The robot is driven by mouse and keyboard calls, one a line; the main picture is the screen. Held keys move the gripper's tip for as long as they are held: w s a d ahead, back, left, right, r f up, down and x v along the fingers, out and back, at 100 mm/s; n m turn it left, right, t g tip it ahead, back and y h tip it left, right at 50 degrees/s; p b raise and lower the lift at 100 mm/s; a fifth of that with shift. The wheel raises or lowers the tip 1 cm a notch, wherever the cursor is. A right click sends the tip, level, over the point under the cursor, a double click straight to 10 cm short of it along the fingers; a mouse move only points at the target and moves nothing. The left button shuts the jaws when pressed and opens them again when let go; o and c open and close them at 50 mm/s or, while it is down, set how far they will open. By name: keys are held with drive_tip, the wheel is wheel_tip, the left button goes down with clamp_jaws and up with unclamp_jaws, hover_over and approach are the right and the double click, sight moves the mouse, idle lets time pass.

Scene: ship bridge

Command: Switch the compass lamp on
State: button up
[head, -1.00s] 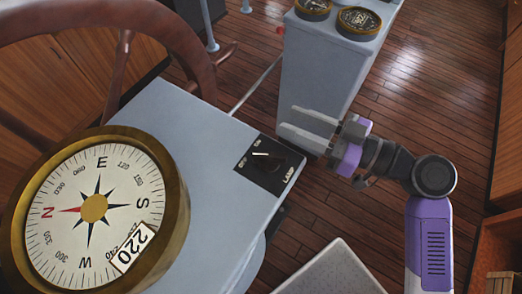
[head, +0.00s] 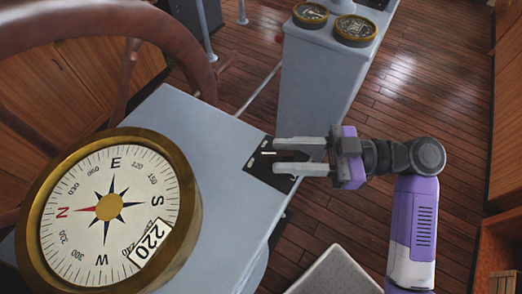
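The lamp switch panel (head: 258,168) is a black plate on the right edge of the grey binnacle top (head: 205,130). Its dark knob with a short white mark (head: 268,153) shows between my fingertips; most of the plate's lettering is hidden or too small to read. My gripper (head: 277,156) is open, its two pale fingers pointing left, one on the far side and one on the near side of the knob. I cannot tell whether they touch it. The large brass-rimmed compass (head: 107,207) lies to the left on the same top.
The wooden steering wheel (head: 190,45) stands behind the compass. A grey console with two round gauges (head: 354,31) stands at the back. Wood floor lies clear on the right.

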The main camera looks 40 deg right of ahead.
sight(264, 153)
drive_tip(key=shift+p+x, duration=0.5)
drive_tip(key=shift+x, duration=1.75)
clamp_jaws()
